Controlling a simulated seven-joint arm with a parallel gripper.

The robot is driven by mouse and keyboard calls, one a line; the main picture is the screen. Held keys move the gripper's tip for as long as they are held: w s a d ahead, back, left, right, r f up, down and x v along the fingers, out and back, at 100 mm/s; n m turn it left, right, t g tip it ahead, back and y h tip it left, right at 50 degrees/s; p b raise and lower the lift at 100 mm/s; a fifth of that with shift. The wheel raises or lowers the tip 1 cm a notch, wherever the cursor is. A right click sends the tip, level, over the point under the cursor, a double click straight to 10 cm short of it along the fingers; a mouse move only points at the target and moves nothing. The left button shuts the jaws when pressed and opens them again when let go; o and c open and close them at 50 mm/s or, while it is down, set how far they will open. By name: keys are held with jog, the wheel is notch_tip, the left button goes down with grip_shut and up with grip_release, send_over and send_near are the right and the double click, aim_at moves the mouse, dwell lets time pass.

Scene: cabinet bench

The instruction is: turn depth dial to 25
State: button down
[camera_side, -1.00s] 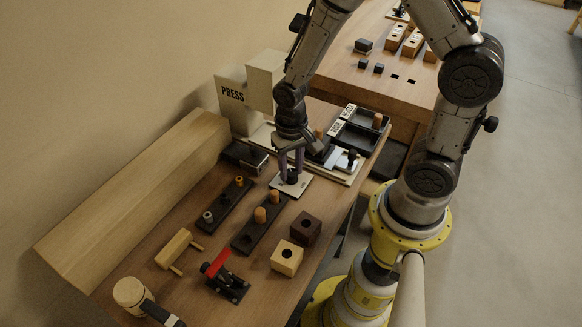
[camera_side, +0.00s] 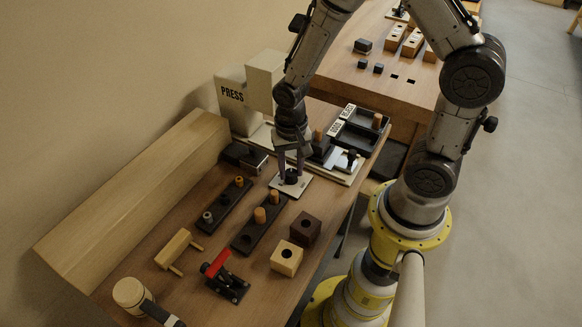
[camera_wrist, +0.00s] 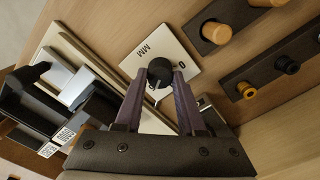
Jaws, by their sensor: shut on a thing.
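The depth dial (camera_wrist: 160,70) is a black round knob with a pale pointer line, on a white square plate (camera_wrist: 172,45) marked "MM" and "0". In the side view the dial (camera_side: 291,176) sits on its plate (camera_side: 305,187) near the middle of the bench. My gripper (camera_wrist: 162,78) is over the plate with its two purple fingers on either side of the knob, shut on it. In the side view the gripper (camera_side: 290,168) points straight down at the dial. The pointer line slants to the lower left in the wrist view; the exact reading is too small to tell.
Dark peg boards (camera_side: 262,222) with orange pegs lie in front of the dial. Two hole blocks (camera_side: 287,258), a red-handled clamp (camera_side: 217,264) and a mallet (camera_side: 130,295) are nearer. The "PRESS" stand (camera_side: 231,95) and black trays (camera_side: 362,130) stand behind.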

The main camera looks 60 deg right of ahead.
jog(key=c, duration=0.5)
grip_release()
jog(key=shift+r, duration=0.15)
notch_tip(320, 180, up, 14)
jog(key=shift+f, duration=0.2)
notch_tip(320, 180, up, 6)
jog(key=t, duration=0.2)
send_over(291, 172)
jog(key=s, duration=0.1)
jog(key=s+r+n+t, duration=0.2)
jog(key=s+r, duration=0.2)
jog(key=s, duration=0.1)
jog(key=s+n+t, duration=0.1)
jog(key=s+n, duration=0.5)
jog(key=n, duration=0.1)
jog(key=shift+t, duration=0.3)
